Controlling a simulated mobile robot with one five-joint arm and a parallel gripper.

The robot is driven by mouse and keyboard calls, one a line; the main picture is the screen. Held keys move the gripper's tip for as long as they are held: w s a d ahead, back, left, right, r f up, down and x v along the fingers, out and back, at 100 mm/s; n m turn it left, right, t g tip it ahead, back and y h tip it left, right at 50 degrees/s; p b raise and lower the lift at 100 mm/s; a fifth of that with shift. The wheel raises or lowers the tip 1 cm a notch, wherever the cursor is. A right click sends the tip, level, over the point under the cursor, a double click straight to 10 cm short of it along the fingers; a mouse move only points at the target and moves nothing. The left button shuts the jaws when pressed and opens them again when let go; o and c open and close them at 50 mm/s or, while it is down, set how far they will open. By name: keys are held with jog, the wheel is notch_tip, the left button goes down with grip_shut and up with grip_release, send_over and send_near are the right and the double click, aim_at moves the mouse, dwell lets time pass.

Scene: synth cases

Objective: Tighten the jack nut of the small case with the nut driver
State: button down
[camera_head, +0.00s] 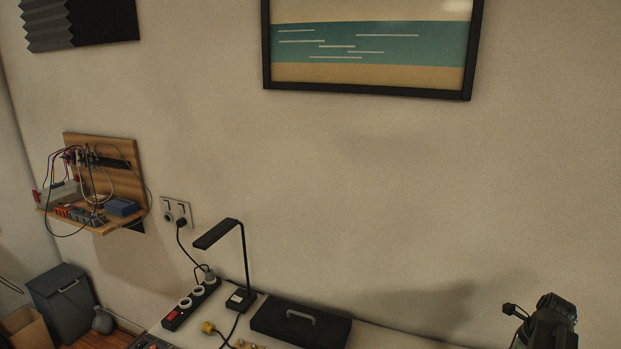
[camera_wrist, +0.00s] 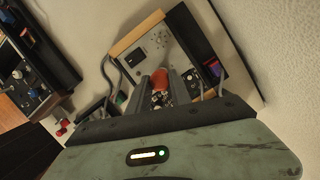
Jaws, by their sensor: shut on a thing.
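In the wrist view my gripper (camera_wrist: 168,80) is shut on a red-orange piece (camera_wrist: 159,79), which looks like the nut driver's handle. The driver's shaft and tip cannot be made out. Beyond the fingers is a case with a pale panel (camera_wrist: 149,62) and a wooden edge (camera_wrist: 137,35), perhaps the small case. The jack nut cannot be picked out, and I cannot tell whether the driver touches the panel. In the head view a dark part of my arm shows at the lower right; the fingers and held piece are not clear there.
A black box with a grey handle (camera_head: 299,327), a desk lamp (camera_head: 245,260) and a power strip (camera_head: 190,304) stand on the table. A wooden wall shelf (camera_head: 104,226) holds wired gear at left. Cables (camera_wrist: 109,75) run beside the case. The wall is close at right in the wrist view.

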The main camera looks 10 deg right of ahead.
jog(key=shift+a+m, duration=0.1)
jog(key=shift+m, duration=0.5)
jog(key=shift+a+m+h, duration=0.1)
jog(key=shift+m+h, duration=0.2)
jog(key=shift+m, duration=1.1)
jog(key=shift+t, duration=0.3)
jog(key=c, duration=1.1)
grip_release()
